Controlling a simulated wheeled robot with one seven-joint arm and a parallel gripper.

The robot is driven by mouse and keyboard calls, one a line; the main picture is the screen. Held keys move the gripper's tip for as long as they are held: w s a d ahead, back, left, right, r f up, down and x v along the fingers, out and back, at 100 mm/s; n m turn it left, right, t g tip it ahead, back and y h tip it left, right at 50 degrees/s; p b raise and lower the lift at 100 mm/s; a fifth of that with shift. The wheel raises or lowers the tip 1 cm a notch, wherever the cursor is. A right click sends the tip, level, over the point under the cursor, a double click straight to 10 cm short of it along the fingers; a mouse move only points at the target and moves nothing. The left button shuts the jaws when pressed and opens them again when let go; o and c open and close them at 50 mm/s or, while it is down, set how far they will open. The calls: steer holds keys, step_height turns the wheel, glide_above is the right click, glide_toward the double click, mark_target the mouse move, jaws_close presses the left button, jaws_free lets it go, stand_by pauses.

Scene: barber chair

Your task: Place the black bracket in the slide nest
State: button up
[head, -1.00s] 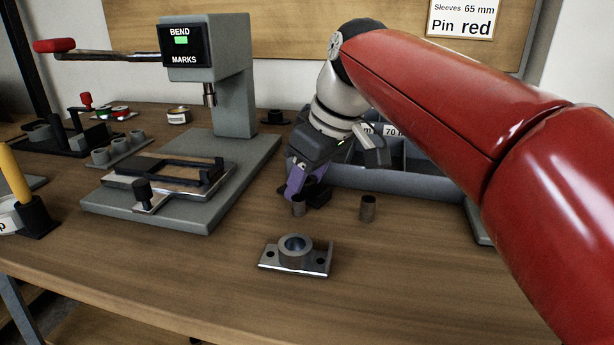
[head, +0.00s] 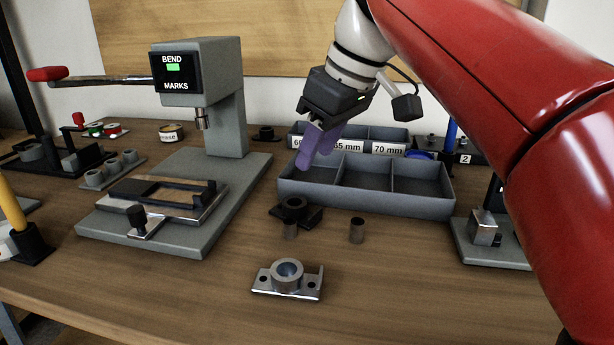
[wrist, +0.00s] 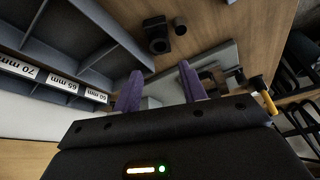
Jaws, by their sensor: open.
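The black bracket (head: 312,217), a dark plate with a ring on it, lies on the table in front of the grey divided bin. It also shows in the wrist view (wrist: 157,44), beyond my fingertips. My gripper (head: 316,155) has purple fingers and is open and empty, raised above the bracket near the bin's left end. The wrist view shows the fingers apart with nothing between them (wrist: 158,75). The slide nest (head: 205,207), a black frame on a metal slide with a black knob, sits on the press base at the left. It holds no bracket with a ring.
A grey press (head: 222,115) with a red-tipped lever stands behind the nest. Two small sleeves (head: 357,230) stand near the bracket. A silver bracket (head: 265,282) with a ring lies at the front. The divided bin (head: 400,205) is empty. Table between bracket and press base is clear.

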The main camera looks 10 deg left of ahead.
mark_target(298, 198)
steer(key=b+x, duration=0.1)
steer(key=x, duration=0.3)
steer(key=shift+w+a, duration=0.15)
steer(key=x, duration=0.3)
steer(key=b+x, duration=0.1)
steer(key=x, duration=0.3)
steer(key=shift+d+f, duration=0.1)
steer(key=shift+d, duration=0.1)
steer(key=c, duration=0.8)
steer(key=shift+r+p, duration=3.15)
steer(key=shift+r, duration=6.9)
